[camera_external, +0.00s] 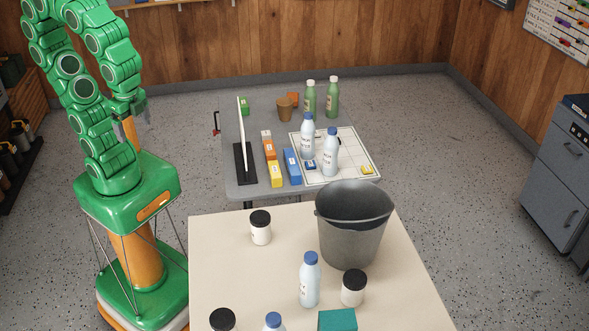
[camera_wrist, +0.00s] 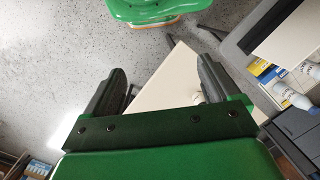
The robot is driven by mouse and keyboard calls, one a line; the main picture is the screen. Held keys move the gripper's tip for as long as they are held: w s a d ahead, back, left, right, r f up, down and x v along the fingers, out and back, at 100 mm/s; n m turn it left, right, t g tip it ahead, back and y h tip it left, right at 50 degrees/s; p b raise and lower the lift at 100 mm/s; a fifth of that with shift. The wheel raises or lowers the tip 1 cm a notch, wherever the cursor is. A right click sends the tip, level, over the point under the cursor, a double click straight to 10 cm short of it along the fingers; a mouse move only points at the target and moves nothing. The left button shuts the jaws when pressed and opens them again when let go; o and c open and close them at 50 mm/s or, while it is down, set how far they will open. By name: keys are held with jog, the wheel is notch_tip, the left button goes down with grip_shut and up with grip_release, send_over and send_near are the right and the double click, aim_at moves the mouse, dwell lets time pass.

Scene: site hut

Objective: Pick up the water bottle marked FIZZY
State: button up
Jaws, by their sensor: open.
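Several bottles are in the external view; their labels are too small to tell which reads FIZZY. Two green bottles with pale caps, a left one (camera_external: 309,99) and a right one (camera_external: 332,98), stand at the back of the grey table. Two pale blue-capped bottles, a left one (camera_external: 307,137) and a right one (camera_external: 330,153), stand on its white mat. Another blue-capped bottle (camera_external: 309,281) stands on the near cream table, and one more (camera_external: 274,322) is cut off by the bottom edge. My gripper (camera_wrist: 160,84) is open and empty, away from all bottles.
A grey bucket (camera_external: 350,236), black-lidded jars (camera_external: 261,229) and a teal box (camera_external: 337,321) stand on the cream table (camera_external: 222,262). The grey table (camera_external: 236,130) holds an upright panel (camera_external: 242,140), small boxes (camera_external: 291,166) and a brown cup (camera_external: 285,109). Grey cabinets stand at right.

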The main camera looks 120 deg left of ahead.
aim_at(315, 280)
jog(key=w+a+r+t+y, duration=0.2)
jog(key=w+a+r+y, duration=0.2)
jog(key=w+a, duration=0.4)
jog(key=w+a+r+t+y, duration=0.1)
jog(key=w+a+r+y, duration=0.4)
jog(key=a, duration=0.4)
jog(key=w+a+r+m+t+y, duration=0.4)
jog(key=w+r, duration=0.6)
jog(key=w, duration=0.1)
jog(key=w+d+r+m+t, duration=0.1)
jog(key=w+d+m+t, duration=0.25)
jog(key=w, duration=0.25)
jog(key=w+d+r+m+t+h, duration=0.1)
jog(key=w+d+r+m+t, duration=0.15)
jog(key=w+m, duration=0.3)
jog(key=w+d+r+m+t, duration=0.1)
jog(key=w+d+m+t, duration=0.15)
jog(key=w, duration=0.45)
jog(key=w+d+f+m+h, duration=0.3)
jog(key=w+d+f+m, duration=0.2)
jog(key=f+m, duration=0.15)
jog(key=w+d+f+m+h, duration=0.2)
jog(key=w+d+f+m, duration=0.25)
jog(key=f, duration=0.35)
notch_tip(315, 280, down, 37)
jog(key=d+m+g, duration=0.2)
jog(key=m, duration=0.2)
jog(key=shift+h, duration=0.3)
jog(key=shift+x, duration=4)
